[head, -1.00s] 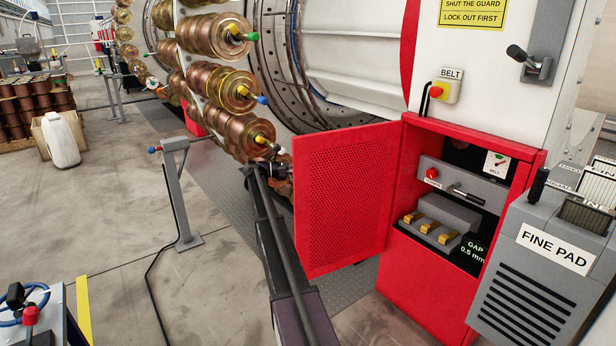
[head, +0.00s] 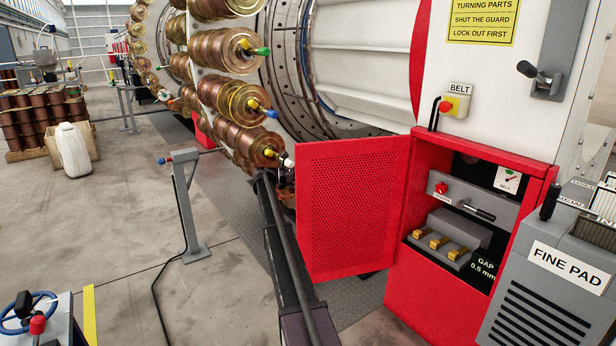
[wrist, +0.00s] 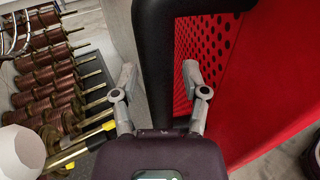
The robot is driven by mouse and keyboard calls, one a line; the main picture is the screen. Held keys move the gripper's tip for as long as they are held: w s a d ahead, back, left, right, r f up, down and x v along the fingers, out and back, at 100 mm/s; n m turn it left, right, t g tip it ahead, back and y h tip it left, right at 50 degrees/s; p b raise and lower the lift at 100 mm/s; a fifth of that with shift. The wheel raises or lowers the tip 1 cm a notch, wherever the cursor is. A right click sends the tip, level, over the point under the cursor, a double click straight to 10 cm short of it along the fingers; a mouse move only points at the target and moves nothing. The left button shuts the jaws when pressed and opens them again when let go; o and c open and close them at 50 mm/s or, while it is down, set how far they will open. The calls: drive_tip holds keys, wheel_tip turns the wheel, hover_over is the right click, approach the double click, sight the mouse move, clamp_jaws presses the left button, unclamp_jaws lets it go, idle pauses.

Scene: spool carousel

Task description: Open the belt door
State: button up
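The belt door (head: 350,210) is a red perforated panel standing wide open, swung out to the left of the red cabinet (head: 425,290). The cabinet's inside shows, with brass blocks and a gauge. My gripper (head: 284,180) is at the door's outer left edge in the head view, partly hidden by the door. In the wrist view, the fingers of my gripper (wrist: 158,80) are spread on either side of a black bar handle (wrist: 156,55). A gap shows beside the right finger. The red perforated door (wrist: 240,85) also shows there, to the right of the handle.
Copper spools (head: 235,100) on the carousel hang close behind and left of my gripper. A grey post (head: 185,205) stands on the floor to the left. A grey box labelled FINE PAD (head: 550,290) is at the right. Open floor lies at the left.

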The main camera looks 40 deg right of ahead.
drive_tip(key=shift+a, duration=0.1)
idle(0.3)
drive_tip(key=v, duration=1.2)
idle(0.5)
drive_tip(key=s+a+f+m+t+y, duration=0.35)
drive_tip(key=s+a+f+y, duration=0.2)
drive_tip(key=s+a, duration=0.95)
drive_tip(key=s+a+f+m+t+y, duration=0.35)
drive_tip(key=s+a+f, duration=0.35)
drive_tip(key=s+a, duration=0.9)
drive_tip(key=s+a+f+m+t+y, duration=0.35)
drive_tip(key=s+a+f+y, duration=0.25)
drive_tip(key=s+a, duration=0.9)
drive_tip(key=w+a+r+p, duration=0.1)
drive_tip(key=r+p, duration=1.2)
drive_tip(key=w+a+r+p, duration=0.2)
drive_tip(key=r+p, duration=1.2)
drive_tip(key=shift+a+m, duration=0.15)
drive_tip(key=shift+m, duration=0.2)
